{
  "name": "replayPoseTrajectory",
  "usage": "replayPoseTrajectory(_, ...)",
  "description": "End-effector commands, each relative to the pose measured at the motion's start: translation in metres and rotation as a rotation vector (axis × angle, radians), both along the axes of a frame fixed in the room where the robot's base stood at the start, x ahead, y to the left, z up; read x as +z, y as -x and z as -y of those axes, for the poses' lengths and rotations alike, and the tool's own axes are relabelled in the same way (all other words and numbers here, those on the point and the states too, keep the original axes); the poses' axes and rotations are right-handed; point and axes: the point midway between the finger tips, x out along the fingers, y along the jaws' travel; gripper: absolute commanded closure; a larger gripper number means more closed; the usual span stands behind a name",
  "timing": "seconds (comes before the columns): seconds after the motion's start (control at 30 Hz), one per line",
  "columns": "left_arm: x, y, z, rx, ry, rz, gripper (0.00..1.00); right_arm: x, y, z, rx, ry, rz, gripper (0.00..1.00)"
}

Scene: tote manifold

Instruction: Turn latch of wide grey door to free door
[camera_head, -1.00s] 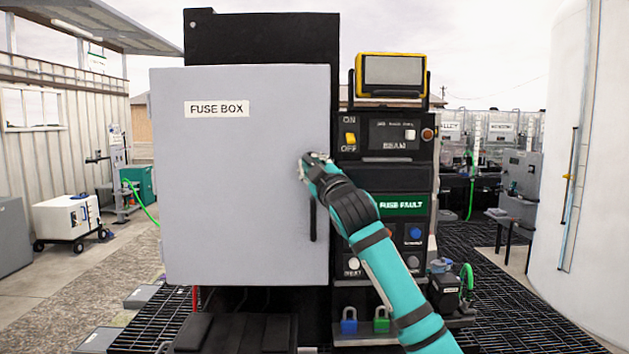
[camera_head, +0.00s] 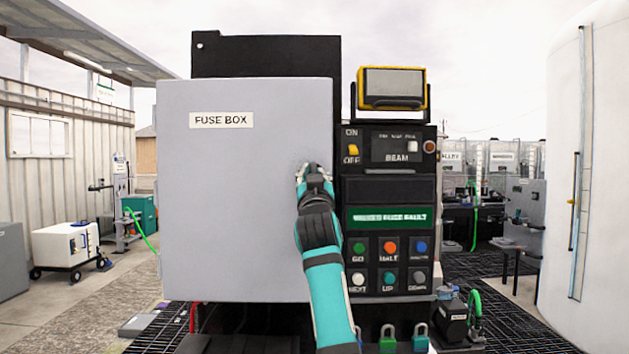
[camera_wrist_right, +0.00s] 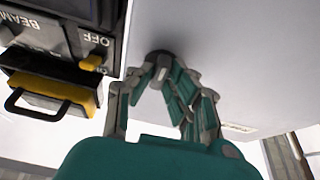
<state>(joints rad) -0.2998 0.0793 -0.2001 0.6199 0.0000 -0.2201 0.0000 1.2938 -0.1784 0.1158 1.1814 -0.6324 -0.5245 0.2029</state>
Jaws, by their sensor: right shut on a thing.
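The wide grey door (camera_head: 235,200) of the fuse box fills the middle of the head view, flat against its black cabinet, with a "FUSE BOX" label at upper left. My right gripper (camera_head: 314,172) is at the door's right edge area, fingers pointing at its face. In the right wrist view, the right gripper (camera_wrist_right: 165,70) is shut on the latch (camera_wrist_right: 157,54), a small dark round part on the door (camera_wrist_right: 230,60). The fingers and arm hide most of the latch, so its angle cannot be told. My left gripper is not in view.
Right of the door is a black control panel (camera_head: 390,190) with buttons, a yellow on/off switch (camera_head: 352,150) and a green fault display (camera_head: 388,218). Padlocks (camera_head: 388,338) hang below. A white tank (camera_head: 590,180) stands at far right.

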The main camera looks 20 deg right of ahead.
Motion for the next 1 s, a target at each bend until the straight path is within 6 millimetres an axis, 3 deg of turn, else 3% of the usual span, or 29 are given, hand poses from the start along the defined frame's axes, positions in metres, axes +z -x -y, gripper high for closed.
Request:
replayPoseTrajectory(0.03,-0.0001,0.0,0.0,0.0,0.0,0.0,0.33,0.0075,0.0029,-0.0004,0.001,-0.014,0.019,1.0)
replayPoseTrajectory(0.67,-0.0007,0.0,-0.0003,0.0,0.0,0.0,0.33,0.0087,0.0031,0.0,0.001,-0.059,0.035,1.0)
replayPoseTrajectory(0.7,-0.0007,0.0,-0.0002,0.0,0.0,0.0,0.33,0.0086,0.0032,0.0,0.001,-0.059,0.035,0.82)
replayPoseTrajectory(0.83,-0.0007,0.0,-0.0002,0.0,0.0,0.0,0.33,0.0081,0.003,-0.0001,0.0,-0.057,0.033,0.65)
replayPoseTrajectory(1.0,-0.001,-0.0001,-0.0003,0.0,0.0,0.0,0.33,0.0052,0.0019,-0.0003,0.0,-0.057,0.028,0.62)
